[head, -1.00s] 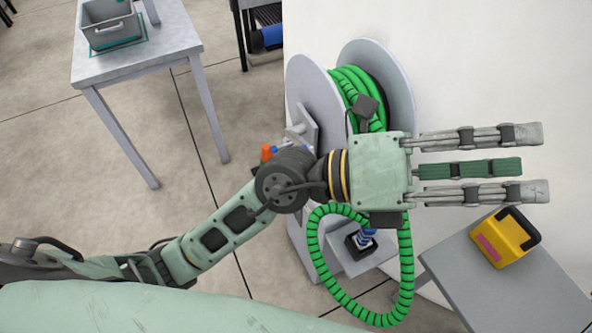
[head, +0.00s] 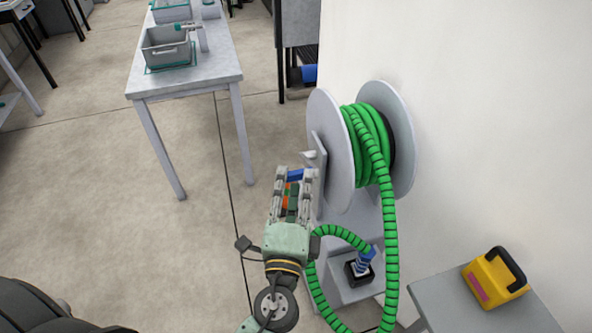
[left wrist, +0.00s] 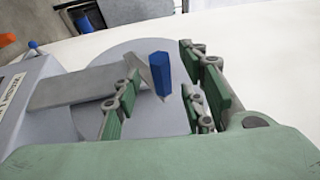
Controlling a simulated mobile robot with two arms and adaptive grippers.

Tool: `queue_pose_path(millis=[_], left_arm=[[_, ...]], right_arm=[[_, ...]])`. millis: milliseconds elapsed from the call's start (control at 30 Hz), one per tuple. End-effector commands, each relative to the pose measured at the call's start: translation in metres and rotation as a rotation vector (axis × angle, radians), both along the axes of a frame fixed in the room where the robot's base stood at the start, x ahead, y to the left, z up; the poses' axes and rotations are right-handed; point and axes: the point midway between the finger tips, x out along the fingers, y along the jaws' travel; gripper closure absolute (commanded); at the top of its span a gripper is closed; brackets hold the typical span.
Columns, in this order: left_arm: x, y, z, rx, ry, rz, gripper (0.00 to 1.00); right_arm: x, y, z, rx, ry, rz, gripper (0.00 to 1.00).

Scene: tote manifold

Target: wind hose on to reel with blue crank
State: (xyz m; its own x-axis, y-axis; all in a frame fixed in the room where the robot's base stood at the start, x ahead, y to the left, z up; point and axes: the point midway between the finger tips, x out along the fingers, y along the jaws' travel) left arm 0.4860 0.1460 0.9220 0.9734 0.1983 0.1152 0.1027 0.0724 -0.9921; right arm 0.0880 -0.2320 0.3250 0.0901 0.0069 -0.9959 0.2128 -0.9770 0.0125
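The hose reel has pale grey flanges (head: 330,140) and stands against the white wall, with green hose (head: 368,145) wound between them. A length of hose hangs from the reel in a loop to a blue-and-black fitting (head: 364,262) low on the stand. The blue crank handle (head: 295,174) is on the reel's left side; it shows as a blue grip (left wrist: 160,74) on a grey arm (left wrist: 85,85) in the left wrist view. My left gripper (head: 296,180) is at the handle, its fingers (left wrist: 160,95) spread on either side of it. Contact is not clear. My right gripper is out of view.
A yellow case (head: 495,278) with a black handle sits on a small grey table (head: 440,295) at right. A grey table (head: 205,80) with bins (head: 168,45) stands at back left. The floor left of the reel is clear. Something orange (head: 287,195) shows between my left fingers.

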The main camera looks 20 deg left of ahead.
Motion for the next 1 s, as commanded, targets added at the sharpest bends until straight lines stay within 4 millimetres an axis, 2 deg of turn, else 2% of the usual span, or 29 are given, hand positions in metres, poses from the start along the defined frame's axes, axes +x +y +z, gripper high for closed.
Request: queue_pose_path(millis=[33,200,567,1000], left_arm=[[0.009,0.002,0.005,-0.002,0.000,0.001,0.62],[0.026,0.005,0.005,-0.001,-0.001,0.000,0.62],[0.031,0.006,0.004,-0.002,-0.001,-0.002,0.62],[0.031,0.006,0.004,-0.002,0.000,-0.002,1.00]], right_arm=[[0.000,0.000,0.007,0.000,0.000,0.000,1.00],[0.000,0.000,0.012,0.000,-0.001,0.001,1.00],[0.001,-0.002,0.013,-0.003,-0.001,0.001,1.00],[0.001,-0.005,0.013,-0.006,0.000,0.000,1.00]])
